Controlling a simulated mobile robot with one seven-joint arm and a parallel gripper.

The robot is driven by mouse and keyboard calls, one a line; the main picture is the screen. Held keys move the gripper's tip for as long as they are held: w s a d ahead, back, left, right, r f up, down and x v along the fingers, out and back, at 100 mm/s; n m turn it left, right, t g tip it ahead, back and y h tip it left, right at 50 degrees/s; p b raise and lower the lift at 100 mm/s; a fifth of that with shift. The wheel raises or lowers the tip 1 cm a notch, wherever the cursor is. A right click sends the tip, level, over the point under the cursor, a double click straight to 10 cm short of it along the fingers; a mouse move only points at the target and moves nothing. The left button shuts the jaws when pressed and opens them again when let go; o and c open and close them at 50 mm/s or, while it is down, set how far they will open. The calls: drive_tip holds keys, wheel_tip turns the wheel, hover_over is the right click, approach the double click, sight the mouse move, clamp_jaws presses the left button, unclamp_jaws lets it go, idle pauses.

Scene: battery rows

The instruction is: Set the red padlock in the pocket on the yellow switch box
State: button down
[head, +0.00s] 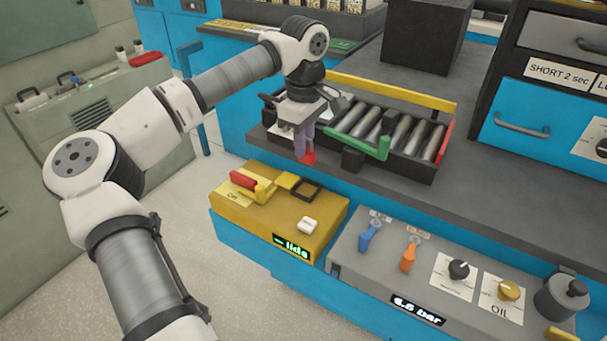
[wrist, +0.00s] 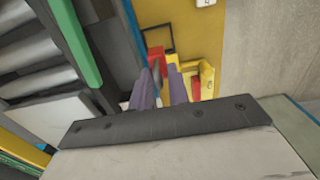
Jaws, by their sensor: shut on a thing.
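The red padlock (head: 309,158) is held at the fingertips of my gripper (head: 304,146), which points down. The padlock also shows beyond the fingertips in the wrist view (wrist: 156,57). My gripper is shut on it, above the bench edge in the head view, behind and above the yellow switch box (head: 235,212). The black-framed square pocket (head: 306,190) is on the top of the box, towards its back right. No padlock lies in it. The pocket (wrist: 157,37) shows just past the padlock in the wrist view. The padlock's shackle is hard to make out.
A red-handled switch (head: 243,180) with a yellow bracket (head: 264,192) stands left of the pocket. A white button (head: 309,225) is at the front right. A tray of grey cylinders (head: 408,169) with a green bar (head: 370,149) lies close behind my gripper. A grey control panel (head: 345,258) stands to the right.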

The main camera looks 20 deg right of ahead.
wheel_tip(320, 180, down, 9)
drive_tip(key=shift+f, duration=0.1)
idle(0.3)
drive_tip(key=shift+f, duration=0.1)
drive_tip(key=c, duration=1.6)
unclamp_jaws()
wheel_tip(320, 180, up, 11)
drive_tip(key=shift+r, duration=0.7)
drive_tip(key=shift+d, duration=0.1)
